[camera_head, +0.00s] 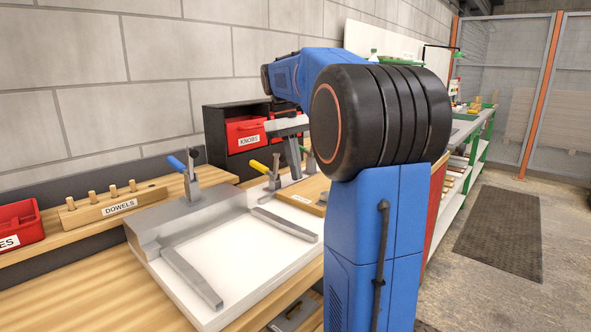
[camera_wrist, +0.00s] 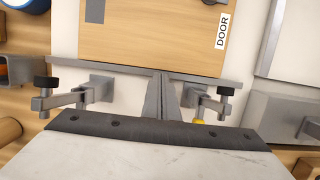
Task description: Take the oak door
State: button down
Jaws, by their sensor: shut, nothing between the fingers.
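The oak door (camera_wrist: 150,38) is a flat wooden board with a white DOOR label, at the top of the wrist view. In the head view the oak door (camera_head: 311,186) lies on the white fixture, partly hidden behind my arm. My gripper (camera_wrist: 166,112) is shut and empty, its fingers pointing toward the door's near edge. I cannot tell whether they touch anything. In the head view my gripper (camera_head: 293,165) shows above the fixture beside the door. A toggle clamp (camera_wrist: 85,95) and another clamp (camera_wrist: 208,103) stand on either side of the fingers.
A white fixture (camera_head: 250,250) with grey rails and toggle clamps stands on the wooden bench. A DOWELS block (camera_head: 113,208) and a red bin (camera_head: 20,225) are at left. A red KNOBS drawer (camera_head: 246,134) stands behind. The empty left half of the fixture is clear.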

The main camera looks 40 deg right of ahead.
jog(key=s, duration=0.3)
jog(key=s+d, duration=0.1)
jog(key=s, duration=0.5)
jog(key=shift+s+d, duration=0.15)
jog(key=shift+s, duration=0.15)
